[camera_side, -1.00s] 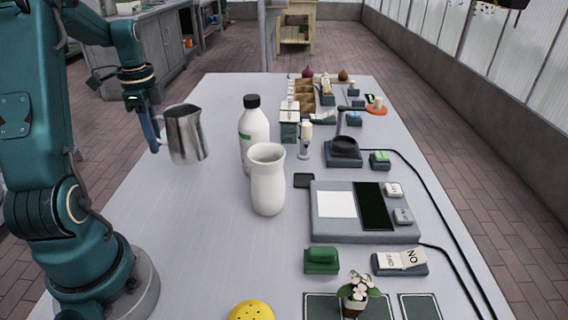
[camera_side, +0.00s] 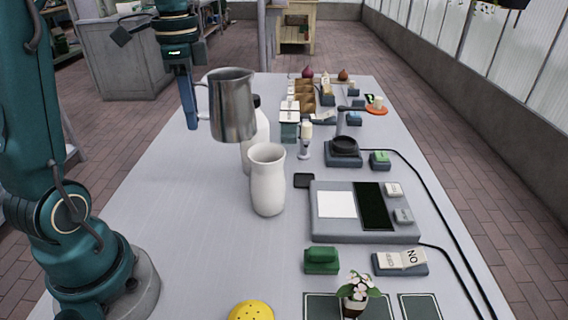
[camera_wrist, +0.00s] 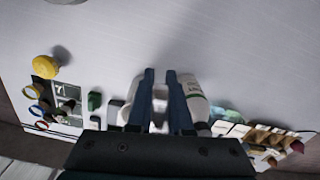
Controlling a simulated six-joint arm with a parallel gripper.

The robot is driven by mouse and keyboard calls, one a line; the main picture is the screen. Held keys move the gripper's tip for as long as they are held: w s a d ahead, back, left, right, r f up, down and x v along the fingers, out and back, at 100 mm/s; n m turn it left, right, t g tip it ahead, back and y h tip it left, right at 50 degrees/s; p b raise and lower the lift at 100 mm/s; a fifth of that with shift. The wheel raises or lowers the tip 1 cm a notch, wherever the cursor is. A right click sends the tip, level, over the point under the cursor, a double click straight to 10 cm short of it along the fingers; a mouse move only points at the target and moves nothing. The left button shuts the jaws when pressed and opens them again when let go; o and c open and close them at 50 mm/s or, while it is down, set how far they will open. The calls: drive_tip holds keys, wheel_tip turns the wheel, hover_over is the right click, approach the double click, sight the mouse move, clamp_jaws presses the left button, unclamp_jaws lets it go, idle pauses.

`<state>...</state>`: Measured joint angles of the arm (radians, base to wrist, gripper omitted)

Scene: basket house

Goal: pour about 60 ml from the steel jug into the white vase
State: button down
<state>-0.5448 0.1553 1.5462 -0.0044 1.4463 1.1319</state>
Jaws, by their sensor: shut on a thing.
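The steel jug (camera_side: 232,104) is held in the air, close to upright, above and a little left of the white vase in the side view. My gripper (camera_side: 192,112) is shut on the jug's handle at its left. The white vase (camera_side: 267,182) stands upright on the table with its mouth open upward. In the wrist view my two fingers (camera_wrist: 164,98) extend forward; the jug cannot be made out clearly there. The jug's contents are not visible.
A white bottle with a dark cap (camera_side: 257,130) stands behind the vase, partly hidden by the jug. A flat device (camera_side: 363,232) lies right of the vase, with a green block (camera_side: 321,261) in front. The table's left part is clear.

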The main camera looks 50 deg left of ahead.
drive_tip(key=w+d+f+n, duration=0.1)
drive_tip(key=w+d+n, duration=0.3)
drive_tip(key=d+n, duration=0.5)
drive_tip(key=w+d+f+n, duration=0.1)
drive_tip(key=w+d+n, duration=0.3)
drive_tip(key=d, duration=0.9)
drive_tip(key=s+d+f+n, duration=0.2)
drive_tip(key=d+f+n, duration=0.5)
drive_tip(key=d+n, duration=0.2)
drive_tip(key=shift+s+n, duration=0.4)
drive_tip(key=shift+n, duration=0.2)
drive_tip(key=shift+a+r, duration=0.15)
drive_tip(key=shift+a, duration=0.05)
